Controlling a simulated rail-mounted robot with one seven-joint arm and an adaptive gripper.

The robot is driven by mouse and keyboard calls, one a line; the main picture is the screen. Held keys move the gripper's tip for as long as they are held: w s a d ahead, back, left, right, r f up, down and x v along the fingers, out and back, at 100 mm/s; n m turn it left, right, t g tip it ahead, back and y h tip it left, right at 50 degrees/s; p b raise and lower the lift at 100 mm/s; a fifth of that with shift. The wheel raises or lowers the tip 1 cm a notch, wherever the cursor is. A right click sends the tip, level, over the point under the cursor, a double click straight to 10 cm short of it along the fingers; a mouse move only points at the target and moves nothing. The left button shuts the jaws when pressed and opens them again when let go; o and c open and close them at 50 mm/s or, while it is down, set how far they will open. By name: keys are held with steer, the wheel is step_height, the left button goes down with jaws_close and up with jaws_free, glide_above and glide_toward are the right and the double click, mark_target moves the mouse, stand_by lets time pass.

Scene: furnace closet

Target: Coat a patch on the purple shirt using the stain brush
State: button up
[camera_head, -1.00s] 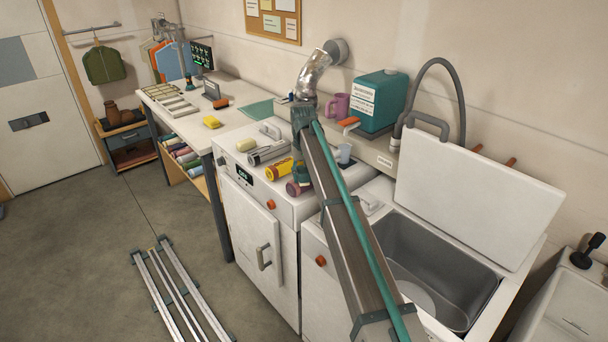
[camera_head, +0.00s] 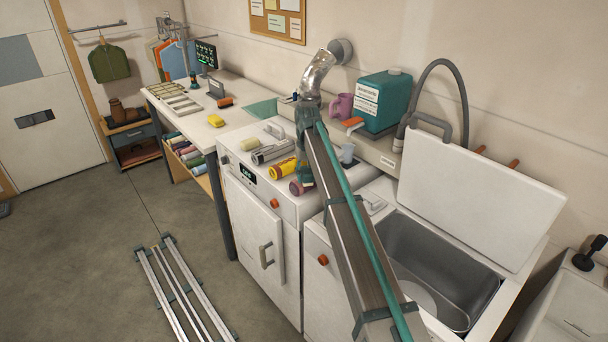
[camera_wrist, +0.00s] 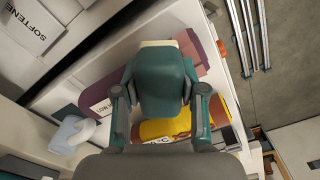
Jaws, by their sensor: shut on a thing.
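My gripper (camera_head: 304,172) is low over the front of the white appliance top, beside the row of bottles. In the wrist view its two fingers (camera_wrist: 160,92) are shut on a teal block with a cream edge, which looks like the stain brush (camera_wrist: 160,78). The cream edge points away from my palm. I cannot make out the purple shirt for certain; an olive garment (camera_head: 109,62) and a blue one (camera_head: 175,62) hang at the back left.
An open sink (camera_head: 430,265) is at right. Metal rails (camera_head: 180,290) lie on the floor.

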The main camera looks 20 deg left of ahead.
mark_target(307, 169)
steer(key=r, duration=0.3)
steer(key=shift+d+p, duration=0.2)
steer(key=shift+p, duration=0.2)
steer(key=shift+a+r+p, duration=0.2)
steer(key=shift+r+p, duration=0.1)
steer(key=shift+r, duration=0.3)
steer(key=shift+r+p, duration=0.8)
steer(key=shift+r, duration=1.25)
